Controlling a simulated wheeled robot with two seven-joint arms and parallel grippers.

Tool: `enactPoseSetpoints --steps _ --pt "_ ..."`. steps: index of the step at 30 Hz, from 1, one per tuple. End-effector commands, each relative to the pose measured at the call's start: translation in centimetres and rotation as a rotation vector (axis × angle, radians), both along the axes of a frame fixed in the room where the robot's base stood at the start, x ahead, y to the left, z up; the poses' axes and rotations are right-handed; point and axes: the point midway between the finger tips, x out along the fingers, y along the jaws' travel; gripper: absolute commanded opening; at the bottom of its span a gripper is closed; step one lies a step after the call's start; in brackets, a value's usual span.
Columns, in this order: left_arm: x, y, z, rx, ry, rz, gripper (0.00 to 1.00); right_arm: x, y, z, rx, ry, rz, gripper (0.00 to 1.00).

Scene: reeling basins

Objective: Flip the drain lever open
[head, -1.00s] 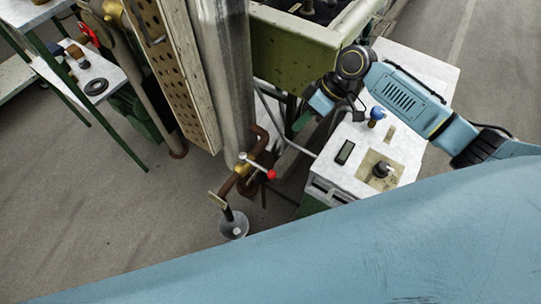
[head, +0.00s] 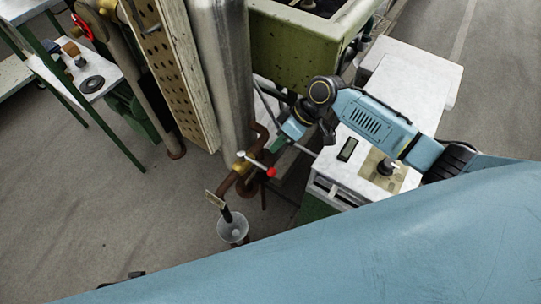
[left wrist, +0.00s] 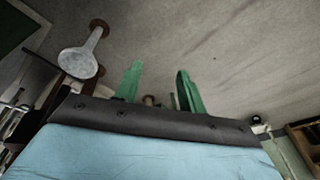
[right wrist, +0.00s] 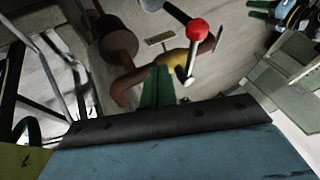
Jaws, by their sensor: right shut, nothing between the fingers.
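The drain lever (head: 257,166) is a thin metal arm with a red ball end, on a brass valve (head: 241,167) in a rusty pipe below the steel column. In the right wrist view its red knob (right wrist: 197,29) stands up just ahead and to the right of my fingers, with the brass valve behind it. My right gripper (right wrist: 158,88) is shut and empty, its green fingers together and apart from the lever. In the head view the right gripper (head: 276,146) is just above and right of the red knob, partly hidden by its wrist. My left gripper (left wrist: 157,88) is open and empty.
A grey funnel (head: 232,228) stands under the pipe outlet. A white-topped control box (head: 352,172) is to the right, under my right arm. A green basin (head: 300,45) is behind. A side table (head: 98,76) stands at the left, with open floor in front of it.

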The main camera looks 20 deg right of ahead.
Motion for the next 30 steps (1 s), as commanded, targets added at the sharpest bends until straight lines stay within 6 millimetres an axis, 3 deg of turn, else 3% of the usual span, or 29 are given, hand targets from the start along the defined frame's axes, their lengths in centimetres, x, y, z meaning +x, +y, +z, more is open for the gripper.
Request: enactPoseSetpoints --steps 3,9,26,30 --pt "0.2 -0.3 0.4 -0.003 -0.002 -0.001 0.40 -1.4 1.6 -0.3 0.001 0.000 0.005 0.00" --pt "0.4 -0.7 1.0 -0.008 -0.006 -0.001 0.40 -2.3 2.7 -0.6 0.000 0.001 0.002 0.00" --pt "0.4 -0.7 1.2 -0.010 -0.009 -0.003 0.40 -2.5 2.9 -0.5 0.001 0.001 -0.009 0.00" --pt "-0.4 -0.2 -0.6 -0.003 0.009 -0.002 0.40 -2.6 3.0 -0.4 0.000 0.002 -0.028 0.00"
